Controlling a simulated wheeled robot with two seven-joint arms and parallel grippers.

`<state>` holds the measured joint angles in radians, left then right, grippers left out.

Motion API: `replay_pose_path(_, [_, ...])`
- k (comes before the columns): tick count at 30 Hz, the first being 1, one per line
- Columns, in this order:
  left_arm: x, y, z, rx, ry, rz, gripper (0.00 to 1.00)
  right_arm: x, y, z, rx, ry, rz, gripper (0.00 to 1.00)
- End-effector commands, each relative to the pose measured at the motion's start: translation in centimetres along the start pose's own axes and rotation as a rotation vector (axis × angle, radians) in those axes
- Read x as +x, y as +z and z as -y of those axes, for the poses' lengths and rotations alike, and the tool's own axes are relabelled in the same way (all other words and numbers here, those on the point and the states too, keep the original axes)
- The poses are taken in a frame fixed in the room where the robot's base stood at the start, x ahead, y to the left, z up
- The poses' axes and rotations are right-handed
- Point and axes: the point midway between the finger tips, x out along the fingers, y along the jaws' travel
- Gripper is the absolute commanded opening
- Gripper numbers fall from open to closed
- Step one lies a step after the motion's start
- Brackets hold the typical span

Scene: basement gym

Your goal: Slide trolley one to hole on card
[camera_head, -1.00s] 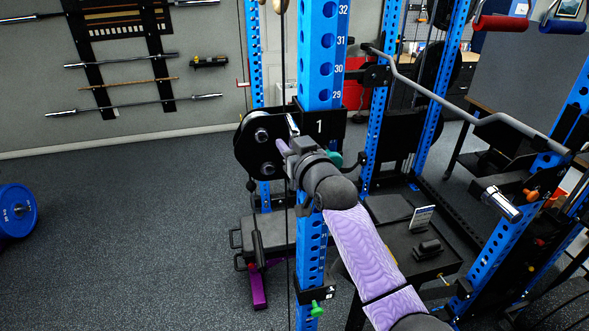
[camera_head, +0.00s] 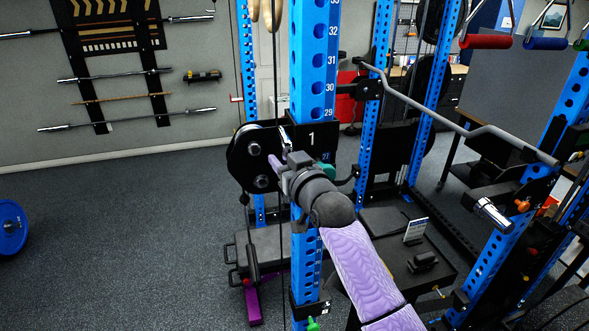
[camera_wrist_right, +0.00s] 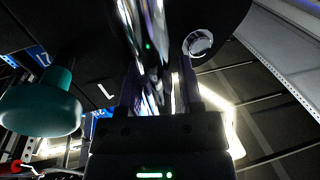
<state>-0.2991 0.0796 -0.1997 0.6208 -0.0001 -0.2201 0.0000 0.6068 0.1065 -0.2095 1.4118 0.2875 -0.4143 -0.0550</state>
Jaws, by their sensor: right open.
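Trolley one is a black plate marked 1 (camera_head: 311,139) on a numbered blue upright (camera_head: 315,75), just below number 29. A chrome handle stands at its left part. My right gripper (camera_head: 278,161) is in front of the trolley at this handle, with its purple fingers open. In the right wrist view the open fingers (camera_wrist_right: 157,92) point at a shiny chrome bar (camera_wrist_right: 145,35); I cannot tell whether it lies fully between them. A teal knob (camera_wrist_right: 40,105) is on the left there. A small white card (camera_head: 415,230) stands on a dark bench. My left gripper is out of view.
A bent grey bar (camera_head: 440,105) crosses the rack on the right. A black bench with a purple foot (camera_head: 252,305) stands below the trolley. A blue weight plate (camera_head: 12,228) is at the far left.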

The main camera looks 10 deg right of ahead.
Motion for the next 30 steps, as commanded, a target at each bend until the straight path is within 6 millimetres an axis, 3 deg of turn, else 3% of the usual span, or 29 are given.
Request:
replay_pose_path(15, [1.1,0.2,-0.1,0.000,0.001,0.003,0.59,-8.4,0.1,-0.1,-0.002,0.002,0.000,0.46])
replay_pose_path(26, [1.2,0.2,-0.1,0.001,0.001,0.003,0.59,-8.9,0.2,-0.1,0.000,0.002,0.002,0.46])
replay_pose_path(28, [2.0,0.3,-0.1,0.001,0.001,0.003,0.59,-8.8,2.4,-0.2,0.004,0.008,0.032,0.46])
replay_pose_path(29, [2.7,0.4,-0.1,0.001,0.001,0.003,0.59,-8.7,4.2,-0.4,0.007,0.014,0.057,0.46])
replay_pose_path(30, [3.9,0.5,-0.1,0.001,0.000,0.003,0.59,-8.6,7.5,-0.6,0.012,0.023,0.102,0.46])
